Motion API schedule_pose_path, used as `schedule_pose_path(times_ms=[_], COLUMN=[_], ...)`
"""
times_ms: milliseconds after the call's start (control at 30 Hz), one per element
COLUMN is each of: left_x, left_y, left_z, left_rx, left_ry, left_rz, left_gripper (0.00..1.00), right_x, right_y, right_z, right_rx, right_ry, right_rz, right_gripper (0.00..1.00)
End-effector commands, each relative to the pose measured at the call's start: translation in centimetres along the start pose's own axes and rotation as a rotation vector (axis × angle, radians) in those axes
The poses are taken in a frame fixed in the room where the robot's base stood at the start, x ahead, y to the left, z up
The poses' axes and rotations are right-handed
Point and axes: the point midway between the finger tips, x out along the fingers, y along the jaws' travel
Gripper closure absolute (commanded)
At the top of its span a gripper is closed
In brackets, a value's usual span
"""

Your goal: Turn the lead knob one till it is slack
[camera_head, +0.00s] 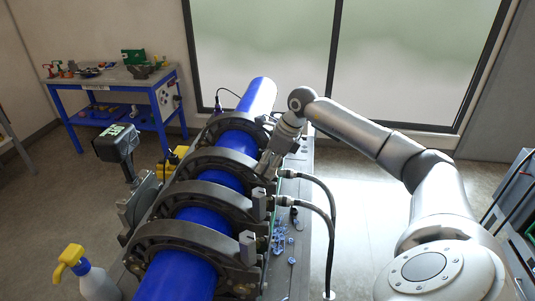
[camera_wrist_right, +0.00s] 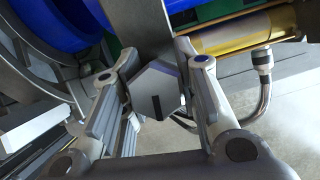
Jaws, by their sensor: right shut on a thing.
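My right gripper (camera_head: 267,166) reaches down to the right side of the pipe clamps, at one of the rear clamp rings. In the right wrist view its two fingers (camera_wrist_right: 155,72) stand on either side of a grey angular knob (camera_wrist_right: 157,88) with a dark slot in its face. The fingers are shut on this knob. In the head view the gripper mostly hides it. Two similar grey knobs sit free on the nearer rings, one in the middle (camera_head: 260,204) and one closer (camera_head: 248,247). My left gripper is not in view.
A blue pipe (camera_head: 180,274) runs through the black clamp rings (camera_head: 190,240). Black hoses (camera_head: 331,205) loop to the right of the cart. A spray bottle (camera_head: 95,279) stands at lower left. A blue workbench (camera_head: 110,85) is at the back left. Floor right of the hoses is clear.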

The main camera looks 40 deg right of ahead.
Motion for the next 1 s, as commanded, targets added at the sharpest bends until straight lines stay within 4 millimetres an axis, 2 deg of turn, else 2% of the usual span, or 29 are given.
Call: schedule_pose_path(times_ms=[200, 533, 800, 1000], left_x=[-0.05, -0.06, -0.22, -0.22], left_y=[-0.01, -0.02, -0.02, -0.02], left_z=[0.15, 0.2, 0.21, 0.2], left_rx=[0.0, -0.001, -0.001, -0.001], left_ry=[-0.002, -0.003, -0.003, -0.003], left_rz=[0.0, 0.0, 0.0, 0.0], left_gripper=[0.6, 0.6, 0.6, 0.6], right_x=[0.04, 0.04, 0.0, 0.04], right_y=[0.02, 0.0, 0.01, 0.03], right_z=[0.01, -0.01, 0.04, -0.03], right_rx=[-0.118, -0.141, -0.33, -0.366], right_ry=[0.001, 0.002, 0.001, 0.001], right_rz=[0.049, 0.059, 0.138, 0.152], right_gripper=[0.95, 0.95, 0.95, 0.95])
